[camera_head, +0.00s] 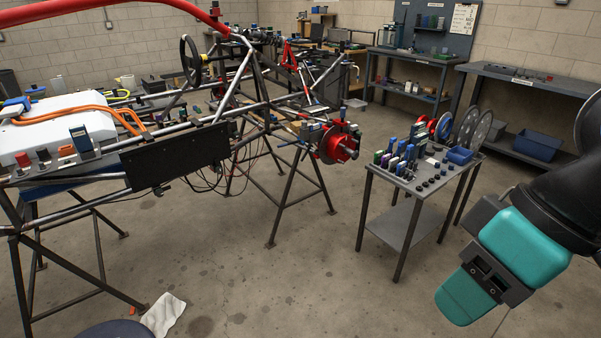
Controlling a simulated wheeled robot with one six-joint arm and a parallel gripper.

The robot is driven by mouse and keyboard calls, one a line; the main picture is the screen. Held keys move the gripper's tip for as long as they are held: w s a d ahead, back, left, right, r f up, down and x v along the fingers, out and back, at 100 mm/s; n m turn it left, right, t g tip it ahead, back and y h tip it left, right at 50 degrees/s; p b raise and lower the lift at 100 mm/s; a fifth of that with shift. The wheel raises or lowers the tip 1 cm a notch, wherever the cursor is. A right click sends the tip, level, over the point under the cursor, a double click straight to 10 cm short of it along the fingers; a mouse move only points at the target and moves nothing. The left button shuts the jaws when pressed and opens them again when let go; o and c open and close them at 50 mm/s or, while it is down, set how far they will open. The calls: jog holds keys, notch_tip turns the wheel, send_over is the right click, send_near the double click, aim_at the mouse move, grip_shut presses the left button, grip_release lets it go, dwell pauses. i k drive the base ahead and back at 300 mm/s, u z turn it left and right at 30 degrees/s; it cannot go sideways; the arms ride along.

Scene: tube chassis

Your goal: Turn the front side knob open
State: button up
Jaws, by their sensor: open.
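The tube chassis (230,85) stands on dark trestles in the left and middle of the view. Small red knob-like parts (67,151) sit along its near side rail, beside a blue-topped block (82,140). A red hub or disc (338,146) with a stub shaft is at the chassis's right end. I cannot tell which part is the front side knob. My teal and dark gripper (465,297) is at the lower right, pointing down and left, open, with nothing seen in it. It is well apart from the chassis.
A small grey cart (405,212) with several blue, green and dark parts stands between the chassis and my gripper. Workbenches (535,80) line the back wall. A white rag (163,314) lies on the floor. The floor in the middle foreground is clear.

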aim_at(219, 170)
jog(key=z, duration=0.3)
jog(key=i, duration=1.3)
jog(key=u, duration=1.25)
jog(key=i, duration=0.75)
jog(key=u, duration=0.9)
